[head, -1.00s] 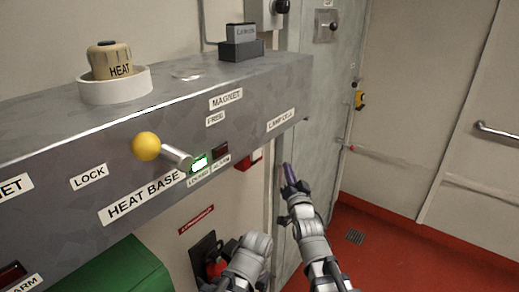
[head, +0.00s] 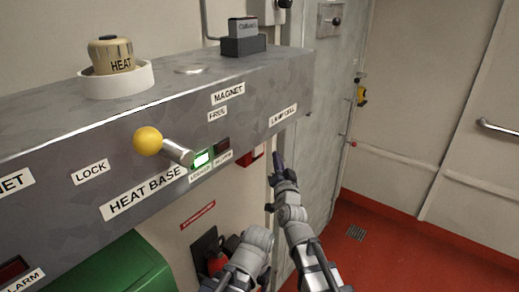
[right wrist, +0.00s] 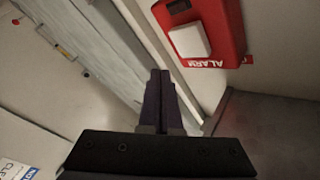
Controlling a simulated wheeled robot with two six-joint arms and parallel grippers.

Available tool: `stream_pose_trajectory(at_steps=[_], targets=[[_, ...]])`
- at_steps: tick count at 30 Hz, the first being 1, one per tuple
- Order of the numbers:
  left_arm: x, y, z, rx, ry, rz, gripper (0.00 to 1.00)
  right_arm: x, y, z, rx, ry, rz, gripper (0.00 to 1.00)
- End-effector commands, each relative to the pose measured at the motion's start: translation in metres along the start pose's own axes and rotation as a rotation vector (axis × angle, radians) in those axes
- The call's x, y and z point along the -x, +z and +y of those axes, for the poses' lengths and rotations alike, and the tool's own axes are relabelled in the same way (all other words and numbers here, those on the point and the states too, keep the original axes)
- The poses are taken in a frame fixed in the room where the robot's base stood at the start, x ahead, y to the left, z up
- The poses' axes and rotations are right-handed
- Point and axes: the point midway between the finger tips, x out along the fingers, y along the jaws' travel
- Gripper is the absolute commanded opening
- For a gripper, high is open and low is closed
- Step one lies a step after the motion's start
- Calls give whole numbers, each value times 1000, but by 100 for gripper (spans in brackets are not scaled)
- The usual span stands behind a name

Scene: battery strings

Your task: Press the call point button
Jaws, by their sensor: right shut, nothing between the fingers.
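The call point is a red box (right wrist: 210,25) marked ALARM with a square white button (right wrist: 189,40), at the top right of centre in the right wrist view. In the head view only part of the red box (head: 250,159) shows below the grey shelf, and its button cannot be made out. My right gripper (head: 277,164) is just to the right of the box there. Its dark fingers (right wrist: 160,78) are shut with nothing between them, and in the wrist view their tips appear below and left of the button, apart from it.
The grey shelf (head: 60,165) overhangs the wall around the call point. A yellow-knobbed lever (head: 148,141) juts from its front. A grey door (head: 320,130) stands to the right, with open red floor (head: 400,245) beyond.

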Motion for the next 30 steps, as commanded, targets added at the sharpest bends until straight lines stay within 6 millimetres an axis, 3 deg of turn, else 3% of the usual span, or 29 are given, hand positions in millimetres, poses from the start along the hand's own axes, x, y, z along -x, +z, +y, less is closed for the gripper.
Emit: stream_pose_trajectory(at_steps=[10,30], targets=[[0,0,0,0,0,0,74,-24,17,-16,0,1,-1,0],[0,0,0,0,0,0,74,-26,19,-19,1,2,-1,0]])
